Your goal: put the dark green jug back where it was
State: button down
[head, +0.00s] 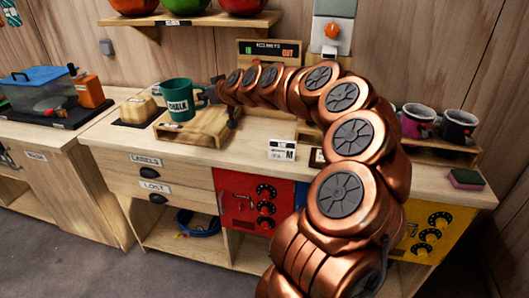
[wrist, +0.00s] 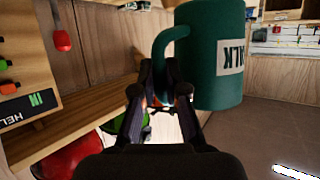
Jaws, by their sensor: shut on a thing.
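My gripper (head: 211,93) is at the jug's right side, at the end of my copper arm. In the wrist view the jug (wrist: 222,50) fills the upper middle, and my gripper (wrist: 163,82) is shut on its handle. The fingers hide the lower part of the handle.
A wooden block on a dark base (head: 139,111) stands left of the jug. A blue-lidded box (head: 40,88) is further left. Mugs (head: 415,121) stand on a rack at the right, near a sponge (head: 466,179). A shelf with helmets (head: 190,20) hangs above.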

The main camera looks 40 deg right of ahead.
jog(key=s+d+f+m+h+b, duration=0.2)
jog(key=s+d+b, duration=0.4)
jog(key=d+b, duration=0.6)
jog(key=s+d+f+m+h+b, duration=0.25)
jog(key=s+d+b, duration=0.35)
jog(key=d+b, duration=0.6)
jog(key=shift+n+y, duration=0.25)
jog(key=shift+n, duration=0.2)
jog(key=shift+w+d+f+b, duration=0.15)
jog(key=shift+f+b, duration=0.2)
jog(key=shift+f, duration=2.2)
jog(key=shift+d+f+b, duration=0.1)
jog(key=shift+f+b, duration=0.25)
jog(key=shift+f, duration=2.2)
jog(key=shift+f, duration=0.2)
jog(key=c, duration=1.2)
grip_release()
jog(key=shift+r, duration=0.15)
jog(key=v, duration=1.2)
jog(key=shift+r+p, duration=0.3)
jog(key=shift+p, duration=0.15)
